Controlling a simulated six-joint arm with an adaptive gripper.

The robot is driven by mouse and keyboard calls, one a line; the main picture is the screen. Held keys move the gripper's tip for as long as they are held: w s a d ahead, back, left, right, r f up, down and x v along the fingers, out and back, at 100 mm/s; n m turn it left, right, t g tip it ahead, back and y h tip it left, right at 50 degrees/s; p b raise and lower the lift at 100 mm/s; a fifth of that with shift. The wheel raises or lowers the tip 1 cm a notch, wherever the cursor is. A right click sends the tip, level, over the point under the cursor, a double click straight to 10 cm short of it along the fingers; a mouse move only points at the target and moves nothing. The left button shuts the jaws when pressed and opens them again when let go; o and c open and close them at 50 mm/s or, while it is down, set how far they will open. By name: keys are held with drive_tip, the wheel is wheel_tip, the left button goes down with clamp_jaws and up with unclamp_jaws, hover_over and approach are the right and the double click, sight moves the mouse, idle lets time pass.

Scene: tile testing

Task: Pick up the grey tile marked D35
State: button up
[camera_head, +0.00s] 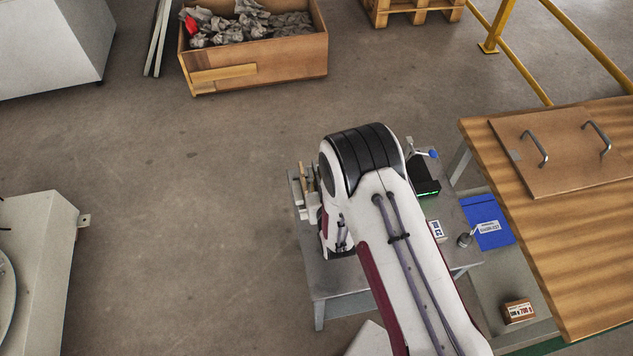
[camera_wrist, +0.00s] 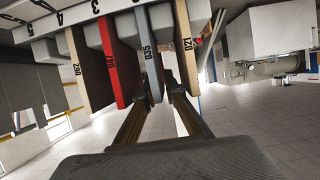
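The grey tile marked D35 (camera_wrist: 149,60) hangs down in the wrist view from a pale numbered rack (camera_wrist: 90,12), between a red tile (camera_wrist: 121,62) and a beige tile marked D21 (camera_wrist: 187,62). My gripper (camera_wrist: 158,92) is open, with a gap between its two dark fingers. The fingertips reach up on either side of the grey tile's lower end. I cannot tell whether either finger touches it. In the head view my own arm hides the gripper and most of the rack area.
Another beige tile (camera_wrist: 88,75) hangs left of the red one, so spacing is tight. In the head view a grey table (camera_head: 335,278) stands under my arm, with a black device (camera_head: 426,177) and a small labelled box (camera_head: 436,230). A wooden bench (camera_head: 560,250) stands at right.

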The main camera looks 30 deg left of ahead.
clamp_jaws()
drive_tip(key=shift+r, duration=0.2)
idle(0.3)
drive_tip(key=shift+r, duration=4.85)
